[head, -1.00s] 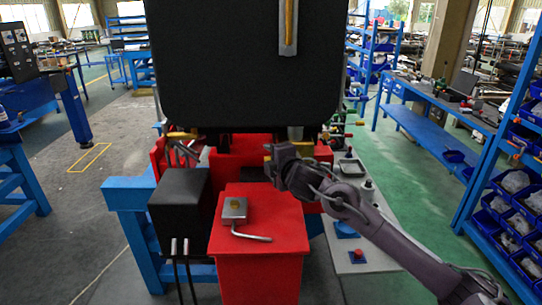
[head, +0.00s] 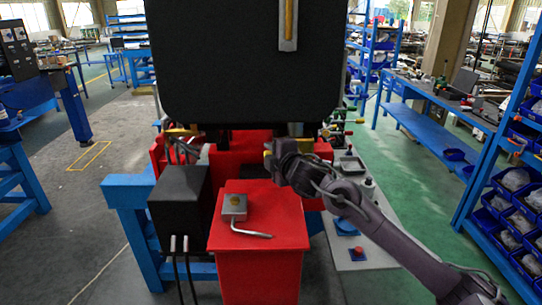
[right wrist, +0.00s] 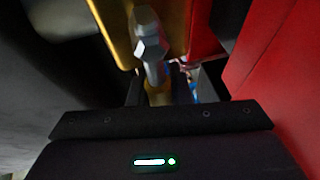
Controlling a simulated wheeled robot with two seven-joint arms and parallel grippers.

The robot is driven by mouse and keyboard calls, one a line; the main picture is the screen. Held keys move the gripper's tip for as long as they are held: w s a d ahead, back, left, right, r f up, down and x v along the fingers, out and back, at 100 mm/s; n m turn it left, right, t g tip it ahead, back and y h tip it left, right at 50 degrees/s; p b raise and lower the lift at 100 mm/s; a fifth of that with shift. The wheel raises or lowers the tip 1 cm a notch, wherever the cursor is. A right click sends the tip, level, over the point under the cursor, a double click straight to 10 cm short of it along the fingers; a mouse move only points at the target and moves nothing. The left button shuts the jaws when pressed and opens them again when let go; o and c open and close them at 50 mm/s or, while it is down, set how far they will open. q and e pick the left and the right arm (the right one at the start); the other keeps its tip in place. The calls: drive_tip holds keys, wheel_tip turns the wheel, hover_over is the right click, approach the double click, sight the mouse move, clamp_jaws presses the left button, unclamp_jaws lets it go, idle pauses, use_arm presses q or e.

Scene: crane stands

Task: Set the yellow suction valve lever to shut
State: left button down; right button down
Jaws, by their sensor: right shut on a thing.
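In the head view, my right gripper (head: 270,160) reaches in from the lower right, under the big black panel. Yellow shows at its tip, on the yellow suction valve lever (head: 267,148), mostly hidden by the gripper. In the right wrist view, a yellowish piece (right wrist: 159,94) stands between the two dark fingers (right wrist: 161,92), which are closed on it. A grey hex bolt head (right wrist: 150,45) is just above, in front of a yellow part (right wrist: 114,28). The lever's angle cannot be told. My left gripper is not in view.
The black panel (head: 230,70) hangs close above the gripper. A red cabinet (head: 258,270) with a metal block and bent handle (head: 236,208) stands in front. A black box (head: 180,198) is to its left. A grey bench (head: 350,225) runs along the right.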

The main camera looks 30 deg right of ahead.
drive_tip(key=c, duration=1.3)
unclamp_jaws()
drive_tip(key=shift+s, duration=0.1)
drive_tip(key=b+v, duration=0.2)
drive_tip(key=v, duration=0.5)
drive_tip(key=shift+s+r, duration=0.1)
drive_tip(key=shift+s, duration=0.25)
